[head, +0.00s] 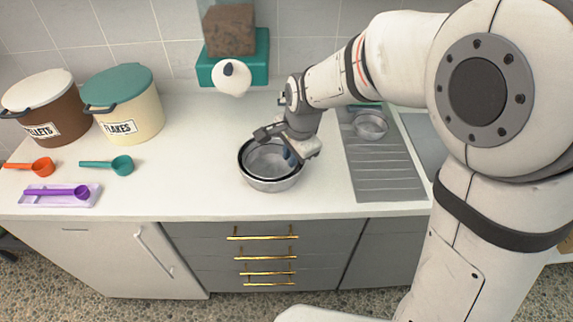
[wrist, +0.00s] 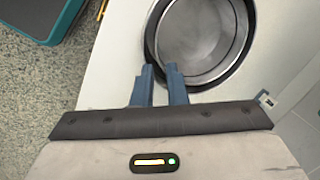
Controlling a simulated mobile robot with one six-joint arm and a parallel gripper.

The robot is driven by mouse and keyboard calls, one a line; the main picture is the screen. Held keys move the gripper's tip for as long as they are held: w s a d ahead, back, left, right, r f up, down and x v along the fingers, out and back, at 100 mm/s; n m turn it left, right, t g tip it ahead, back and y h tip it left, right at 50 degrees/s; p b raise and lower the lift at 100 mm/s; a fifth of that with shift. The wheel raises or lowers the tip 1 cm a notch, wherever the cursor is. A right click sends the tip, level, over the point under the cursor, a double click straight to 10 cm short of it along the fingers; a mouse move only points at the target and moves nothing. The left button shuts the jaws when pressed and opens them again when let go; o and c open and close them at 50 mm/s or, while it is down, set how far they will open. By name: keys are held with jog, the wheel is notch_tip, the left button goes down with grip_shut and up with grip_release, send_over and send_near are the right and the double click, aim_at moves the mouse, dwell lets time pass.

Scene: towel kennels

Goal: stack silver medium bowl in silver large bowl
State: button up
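The silver medium bowl (head: 267,157) sits inside the silver large bowl (head: 270,184) on the white counter, and a dark gap rings it. In the wrist view, the medium bowl (wrist: 200,40) lies within the wider rim of the large bowl (wrist: 252,30). My gripper (head: 289,157) is at the right side of the bowls in the head view, fingers pointing down. In the wrist view, its blue fingers (wrist: 159,67) are close together on either side of the medium bowl's rim. Their tips partly hide the rim, and a narrow space shows between them.
A smaller silver bowl (head: 370,125) stands on the grey drainer (head: 385,175) at right. Pellets (head: 47,108) and flakes (head: 125,103) bins stand at left, with orange, teal and purple scoops in front.

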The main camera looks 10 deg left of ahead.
jog(key=v, duration=0.7)
jog(key=s+d+n, duration=0.2)
jog(key=s+d, duration=0.2)
jog(key=d, duration=0.4)
jog(key=s+d+n+h, duration=0.1)
jog(key=s+d+n, duration=0.2)
jog(key=s+d, duration=0.2)
jog(key=s+d+n+t+h, duration=0.1)
jog(key=s+d+n, duration=0.2)
jog(key=d, duration=0.8)
jog(key=shift+s+r, duration=0.3)
jog(key=shift+s, duration=0.6)
